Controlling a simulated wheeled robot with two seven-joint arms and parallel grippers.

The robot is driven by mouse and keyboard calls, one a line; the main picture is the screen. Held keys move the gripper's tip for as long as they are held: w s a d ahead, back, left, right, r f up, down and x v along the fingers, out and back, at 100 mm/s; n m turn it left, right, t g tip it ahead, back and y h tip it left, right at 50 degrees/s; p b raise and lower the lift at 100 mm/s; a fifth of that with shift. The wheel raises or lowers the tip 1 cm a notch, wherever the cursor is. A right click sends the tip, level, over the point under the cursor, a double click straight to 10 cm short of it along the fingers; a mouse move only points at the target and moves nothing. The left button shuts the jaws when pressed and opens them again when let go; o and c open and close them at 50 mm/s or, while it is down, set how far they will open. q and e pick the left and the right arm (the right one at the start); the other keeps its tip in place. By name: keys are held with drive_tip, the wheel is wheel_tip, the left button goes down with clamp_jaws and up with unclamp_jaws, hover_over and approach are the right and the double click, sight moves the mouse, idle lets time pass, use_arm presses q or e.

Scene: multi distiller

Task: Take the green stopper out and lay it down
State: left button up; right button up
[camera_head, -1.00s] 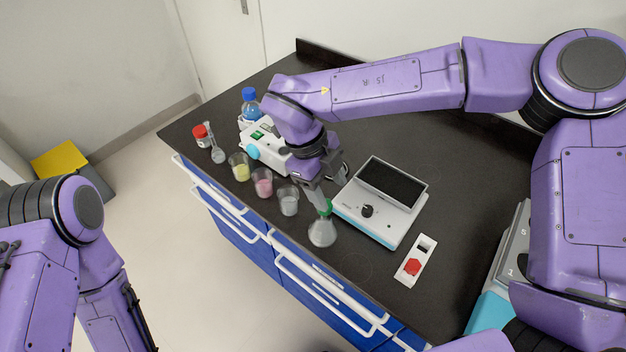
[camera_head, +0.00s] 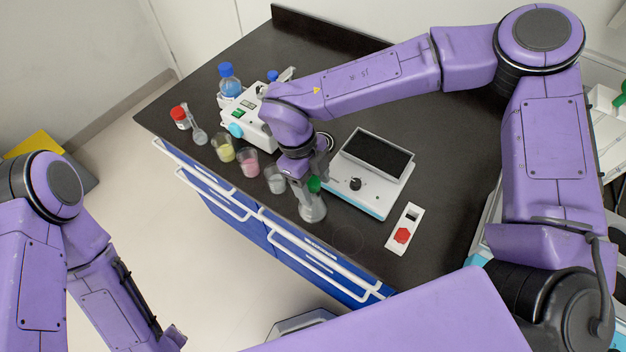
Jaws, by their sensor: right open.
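The green stopper (camera_head: 314,184) sits in the mouth of a clear conical flask (camera_head: 312,210), which stands upright near the front edge of the dark bench. My right gripper (camera_head: 311,181) is open at the stopper, pointing down, with its fingers beside it. One finger partly hides the stopper and the flask's neck, and I cannot tell whether the fingers touch the stopper. My left arm shows at the lower left, away from the bench, and its gripper is out of view.
A white device with a dark screen (camera_head: 372,165) is close on the right. A white strip with a red button (camera_head: 402,236) lies farther right.

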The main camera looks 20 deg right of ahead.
drive_tip(key=shift+s, duration=0.15)
drive_tip(key=c, duration=1)
drive_tip(key=shift+r, duration=0.1)
